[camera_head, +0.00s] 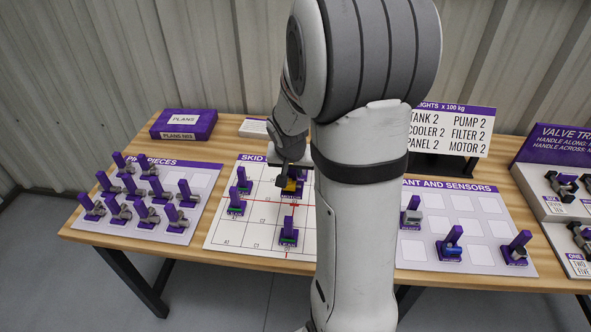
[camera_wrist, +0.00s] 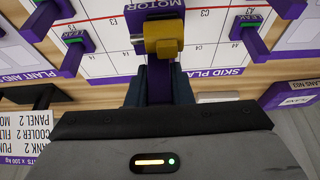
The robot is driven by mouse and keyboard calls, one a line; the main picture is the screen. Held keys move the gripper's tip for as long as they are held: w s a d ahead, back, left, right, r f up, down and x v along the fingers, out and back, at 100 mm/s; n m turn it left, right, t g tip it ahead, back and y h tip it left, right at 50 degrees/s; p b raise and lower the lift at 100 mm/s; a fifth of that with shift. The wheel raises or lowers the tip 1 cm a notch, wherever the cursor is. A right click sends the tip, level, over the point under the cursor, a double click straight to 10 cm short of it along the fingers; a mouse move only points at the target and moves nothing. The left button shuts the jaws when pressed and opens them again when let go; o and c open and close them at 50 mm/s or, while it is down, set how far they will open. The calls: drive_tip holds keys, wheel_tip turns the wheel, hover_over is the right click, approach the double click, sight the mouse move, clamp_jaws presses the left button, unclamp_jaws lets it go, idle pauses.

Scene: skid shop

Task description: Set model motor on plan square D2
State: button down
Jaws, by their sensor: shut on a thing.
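The model motor is a yellow block on a purple base lettered MOTOR, with a purple upright handle. In the wrist view the motor (camera_wrist: 163,38) is in front of my gripper (camera_wrist: 159,88), whose fingers are shut on the handle. In the head view the yellow motor (camera_head: 290,187) shows just below my gripper (camera_head: 285,184), over the upper part of the skid plan board (camera_head: 226,238). I cannot tell whether its base touches the board. My arm hides the board's right side, and I cannot make out a D2 label.
Green-topped purple models stand on the board, at upper left (camera_head: 243,179), at left (camera_head: 236,204) and at lower middle (camera_head: 288,233). Purple pipe pieces (camera_head: 140,211) fill the left panel. The plant and sensors panel (camera_head: 425,253) is at right. A sign (camera_head: 471,128) stands behind.

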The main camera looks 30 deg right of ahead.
sight(293, 181)
drive_tip(key=shift+f, duration=0.15)
drive_tip(key=shift+f+b, duration=2.6)
drive_tip(key=shift+b, duration=0.35)
drive_tip(key=shift+f, duration=0.1)
drive_tip(key=shift+f+b, duration=1.7)
drive_tip(key=shift+b, duration=0.3)
drive_tip(key=shift+f+b, duration=0.75)
drive_tip(key=shift+b, duration=0.25)
drive_tip(key=c, duration=1.2)
unclamp_jaws()
drive_tip(key=shift+r, duration=0.25)
drive_tip(key=shift+r+p, duration=0.35)
drive_tip(key=shift+w+r, duration=0.1)
drive_tip(key=shift+r, duration=0.05)
